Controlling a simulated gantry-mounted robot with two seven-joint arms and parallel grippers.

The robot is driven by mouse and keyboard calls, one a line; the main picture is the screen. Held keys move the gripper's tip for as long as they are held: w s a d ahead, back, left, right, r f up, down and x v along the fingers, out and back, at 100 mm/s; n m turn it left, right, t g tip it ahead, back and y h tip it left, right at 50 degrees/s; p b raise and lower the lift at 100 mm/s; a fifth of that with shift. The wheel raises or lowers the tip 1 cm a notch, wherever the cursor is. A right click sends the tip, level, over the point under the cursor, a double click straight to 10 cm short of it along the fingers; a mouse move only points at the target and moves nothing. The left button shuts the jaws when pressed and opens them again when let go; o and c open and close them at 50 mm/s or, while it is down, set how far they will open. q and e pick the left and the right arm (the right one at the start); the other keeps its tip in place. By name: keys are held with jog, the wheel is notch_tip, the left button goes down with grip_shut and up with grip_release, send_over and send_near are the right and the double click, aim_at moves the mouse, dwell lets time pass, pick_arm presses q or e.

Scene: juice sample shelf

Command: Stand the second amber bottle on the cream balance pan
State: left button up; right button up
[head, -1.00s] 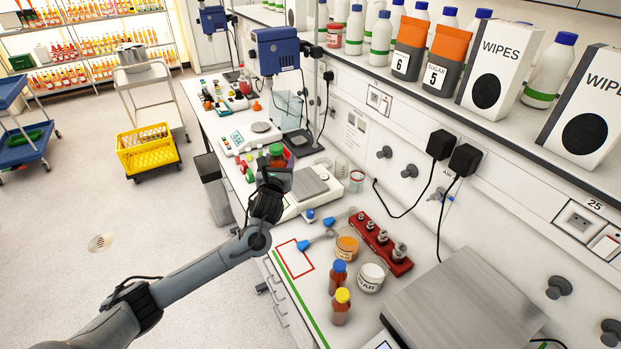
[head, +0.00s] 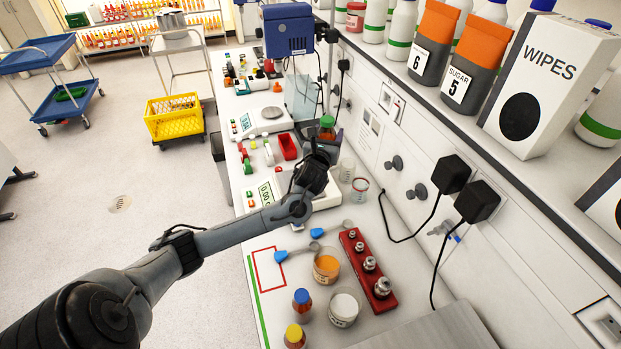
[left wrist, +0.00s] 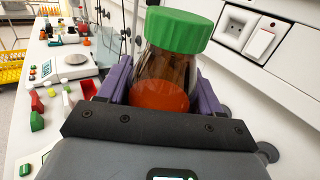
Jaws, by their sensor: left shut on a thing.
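My left gripper (head: 326,146) is shut on an amber bottle (head: 327,133) with a green cap. In the left wrist view the bottle (left wrist: 163,88) is upright between the purple fingers, with orange-red liquid low inside. In the head view it appears at the far side of the near cream balance (head: 327,200). My wrist hides most of that balance and its pan, so I cannot tell whether the bottle touches anything below. A blue-capped amber bottle (head: 302,305) and a yellow-capped one (head: 295,339) stand at the front of the bench. My right gripper is out of view.
A red weight rack (head: 367,270), an orange-filled jar (head: 326,267) and a white jar (head: 344,308) stand on the near bench. Glass beakers (head: 360,188) stand right of the balance by the wall. A farther balance (head: 262,121) has a round pan. A red-outlined area (head: 268,270) is mostly clear.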

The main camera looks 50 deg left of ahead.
pick_arm(q)
jog(key=f+b, duration=0.1)
jog(key=s+f+b, duration=0.1)
jog(key=f, duration=0.1)
jog(key=f+b, duration=0.1)
jog(key=f, duration=0.1)
jog(key=shift+s+f, duration=0.1)
jog(key=shift+s, duration=0.15)
jog(key=f+b, duration=0.3)
jog(key=b, duration=0.1)
jog(key=shift+w+f, duration=0.2)
jog(key=shift+f+b, duration=0.5)
jog(key=shift+f, duration=0.05)
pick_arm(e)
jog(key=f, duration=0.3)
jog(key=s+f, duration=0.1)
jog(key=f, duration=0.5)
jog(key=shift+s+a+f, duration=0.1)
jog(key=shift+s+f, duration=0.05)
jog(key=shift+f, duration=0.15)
pick_arm(q)
jog(key=shift+a+f, duration=0.3)
jog(key=shift+a, duration=0.05)
jog(key=shift+s+a+f, duration=0.15)
jog(key=shift+a+f, duration=2.45)
jog(key=shift+a, duration=0.15)
jog(key=shift+s+a+f, duration=0.15)
jog(key=shift+a+f, duration=2.45)
jog(key=shift+a, duration=0.15)
